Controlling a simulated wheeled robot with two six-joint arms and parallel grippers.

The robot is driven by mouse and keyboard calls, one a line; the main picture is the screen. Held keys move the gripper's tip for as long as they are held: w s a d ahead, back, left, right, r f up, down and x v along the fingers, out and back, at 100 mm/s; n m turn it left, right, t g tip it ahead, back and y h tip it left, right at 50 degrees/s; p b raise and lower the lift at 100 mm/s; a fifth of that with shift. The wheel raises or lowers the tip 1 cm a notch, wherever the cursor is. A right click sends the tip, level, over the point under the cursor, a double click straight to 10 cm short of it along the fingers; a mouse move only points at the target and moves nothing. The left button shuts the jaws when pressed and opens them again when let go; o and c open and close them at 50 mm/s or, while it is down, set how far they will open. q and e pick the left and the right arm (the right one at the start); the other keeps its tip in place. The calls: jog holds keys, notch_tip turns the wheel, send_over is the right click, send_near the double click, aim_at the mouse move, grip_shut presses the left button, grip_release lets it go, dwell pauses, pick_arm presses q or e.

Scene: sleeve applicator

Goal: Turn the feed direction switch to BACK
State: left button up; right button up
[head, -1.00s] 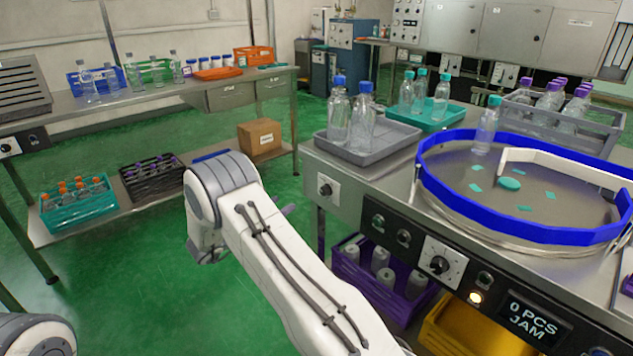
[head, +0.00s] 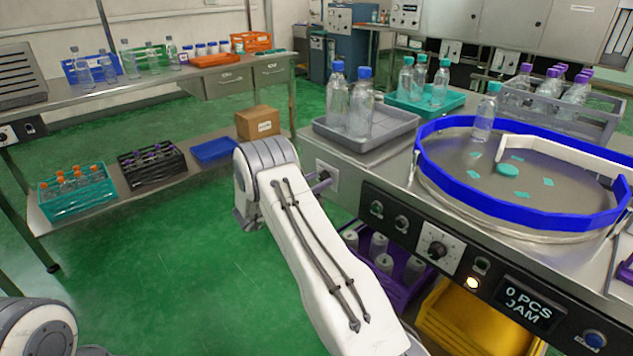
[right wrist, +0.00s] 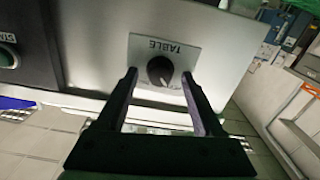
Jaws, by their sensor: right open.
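My right gripper (right wrist: 158,74) is open in the right wrist view. Its two fingers reach toward a dark round knob (right wrist: 160,70) on a plate labelled TABLE, which shows upside down. The knob appears between the fingertips; contact cannot be told. In the head view my right gripper (head: 319,182) is small and partly hidden by my arm, at the left end of the machine's front. No label reading feed direction or BACK is legible. Further along the front panel are a black dial (head: 437,249) on a white plate and a small switch (head: 482,265). My left gripper is out of view.
The display (head: 528,303) reads 0 PCS JAM, beside a lit lamp (head: 472,283). Above is a blue-rimmed turntable (head: 460,189) with a bottle and teal pieces. A purple crate (head: 398,301) and yellow bin (head: 470,325) stand below. Green floor is clear at left.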

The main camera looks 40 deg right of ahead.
grip_shut()
